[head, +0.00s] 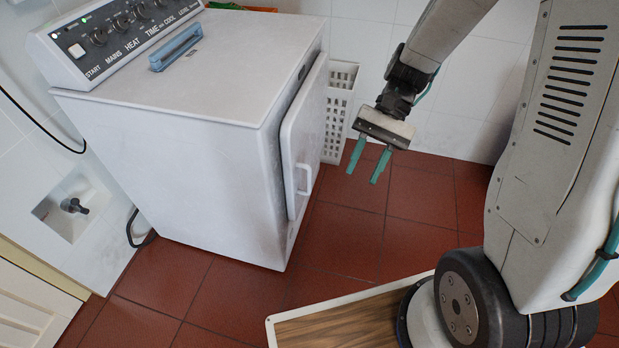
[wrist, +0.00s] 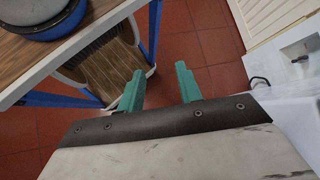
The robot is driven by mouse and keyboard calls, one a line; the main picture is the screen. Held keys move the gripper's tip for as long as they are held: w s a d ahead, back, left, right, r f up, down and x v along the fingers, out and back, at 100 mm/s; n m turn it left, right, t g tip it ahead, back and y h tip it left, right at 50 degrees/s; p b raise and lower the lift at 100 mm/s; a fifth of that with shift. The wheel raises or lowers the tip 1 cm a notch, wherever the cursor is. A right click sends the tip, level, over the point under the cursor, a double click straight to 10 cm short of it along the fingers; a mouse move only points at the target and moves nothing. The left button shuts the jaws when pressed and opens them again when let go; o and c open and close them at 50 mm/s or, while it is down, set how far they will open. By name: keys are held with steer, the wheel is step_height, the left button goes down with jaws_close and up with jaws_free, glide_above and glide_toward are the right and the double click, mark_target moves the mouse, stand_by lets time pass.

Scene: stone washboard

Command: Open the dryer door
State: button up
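The white dryer (head: 190,130) stands at the left in the head view, with its control panel on top. Its door (head: 303,135) is on the right-hand side face and stands slightly out from the body, with a dark gap along its edge. A pale vertical handle (head: 306,181) is on the door. My gripper (head: 365,172) is to the right of the door, apart from the handle, its two green fingers pointing down. In the wrist view the fingers (wrist: 160,88) are spread with nothing between them. Part of a white surface shows at the right edge there.
A white perforated basket (head: 338,110) stands behind the door near the wall. A wood-topped table (head: 345,322) is at the bottom, by my base; the wrist view shows its blue legs (wrist: 154,30) and a lower shelf. Red floor tiles between dryer and table are clear.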

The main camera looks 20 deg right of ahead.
steer(key=w+a+f+m+t+y, duration=0.1)
steer(key=w+a+f+m+y, duration=0.1)
steer(key=w+f+m+y, duration=0.45)
steer(key=w+a+f+m+t+y, duration=0.1)
steer(key=w+a+f+t, duration=0.15)
steer(key=f, duration=0.65)
steer(key=m+t+h, duration=0.1)
steer(key=m+t, duration=1.2)
steer(key=t, duration=0.2)
glide_toward(309, 177)
steer(key=w+a+f, duration=0.1)
steer(key=w+a, duration=0.1)
steer(key=w, duration=0.1)
steer(key=x, duration=0.6)
steer(key=shift+w+a+f, duration=0.1)
steer(key=shift+w+a, duration=0.15)
steer(key=shift+a, duration=0.05)
jaws_close()
